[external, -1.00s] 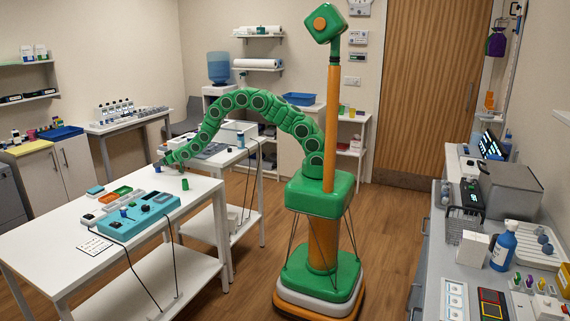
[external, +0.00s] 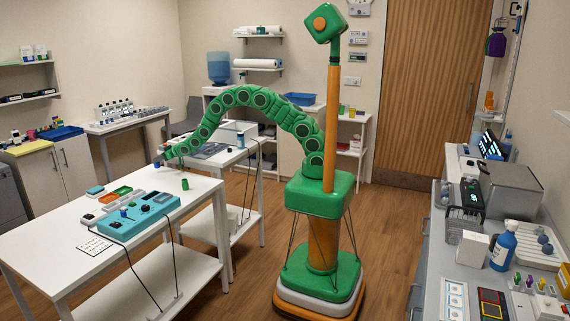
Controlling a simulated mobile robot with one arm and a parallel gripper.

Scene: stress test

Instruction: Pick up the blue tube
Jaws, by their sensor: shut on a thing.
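My gripper (external: 159,160) is at the end of my green arm, over the far end of the white table (external: 60,235). It is shut on the blue tube (external: 157,167), which shows as a small dark blue piece just below the fingers. Its fingers are too small to make out singly. The tube seems to be at or slightly above the tabletop; I cannot tell if its lower end touches. A short green cylinder (external: 185,184) stands on the table to the right and nearer.
A printed card (external: 95,244) lies near the front. A second white table (external: 225,155) stands behind. The near left tabletop is clear.

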